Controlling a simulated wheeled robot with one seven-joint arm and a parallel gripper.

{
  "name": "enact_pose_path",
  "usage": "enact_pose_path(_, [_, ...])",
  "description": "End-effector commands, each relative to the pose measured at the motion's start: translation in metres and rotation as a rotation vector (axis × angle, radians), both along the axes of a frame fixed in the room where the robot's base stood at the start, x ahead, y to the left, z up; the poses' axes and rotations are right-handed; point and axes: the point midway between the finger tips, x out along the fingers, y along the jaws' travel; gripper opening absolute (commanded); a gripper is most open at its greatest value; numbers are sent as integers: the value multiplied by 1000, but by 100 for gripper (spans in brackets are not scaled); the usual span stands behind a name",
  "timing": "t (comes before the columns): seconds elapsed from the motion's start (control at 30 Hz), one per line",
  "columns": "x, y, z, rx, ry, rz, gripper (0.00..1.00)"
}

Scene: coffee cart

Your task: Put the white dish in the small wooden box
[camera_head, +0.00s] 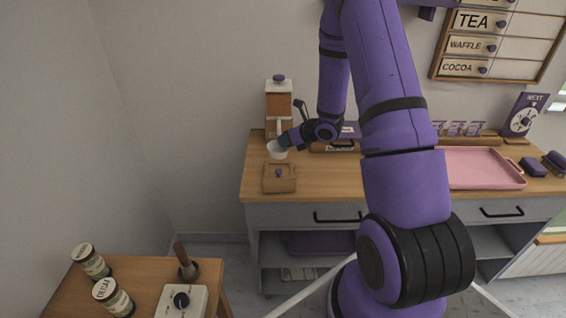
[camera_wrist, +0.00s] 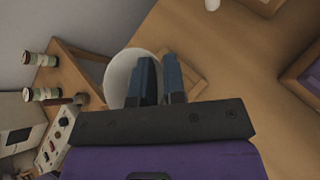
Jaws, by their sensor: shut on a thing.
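The white dish (camera_head: 277,152) is a small round cup-like bowl above the left part of the wooden counter, just behind the small wooden box. In the wrist view the dish (camera_wrist: 118,78) shows at the fingers. My gripper (camera_head: 286,141) is shut on its rim, with one finger (camera_wrist: 147,80) over the inside and the other outside. The small wooden box (camera_head: 279,185) stands at the counter's front left, with a dark purple knob. In the wrist view the box (camera_wrist: 196,66) is a square shape partly hidden by the fingers. I cannot tell whether its top is open.
A wooden grinder or dispenser (camera_head: 279,103) stands close behind the dish. A pink tray (camera_head: 480,168) lies to the right on the counter. A lower side table (camera_head: 143,275) at the front left bears jars, a tamper and a white scale-like device.

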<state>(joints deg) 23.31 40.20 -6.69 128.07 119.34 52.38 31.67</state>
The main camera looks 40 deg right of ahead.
Motion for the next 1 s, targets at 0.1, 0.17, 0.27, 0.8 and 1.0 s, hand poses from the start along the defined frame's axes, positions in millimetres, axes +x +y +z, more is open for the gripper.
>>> enact_pose_path(0.1, [0, 0, -18, 1, 1, 0, 0])
enact_pose_path(0.17, [0, 1, -25, 1, 2, -1, 0])
enact_pose_path(0.27, [0, 0, -29, 0, -1, 0, 0])
enact_pose_path(0.8, [0, 0, -71, 0, -2, 0, 0])
enact_pose_path(1.0, [0, 0, -72, 0, -1, 0, 0])
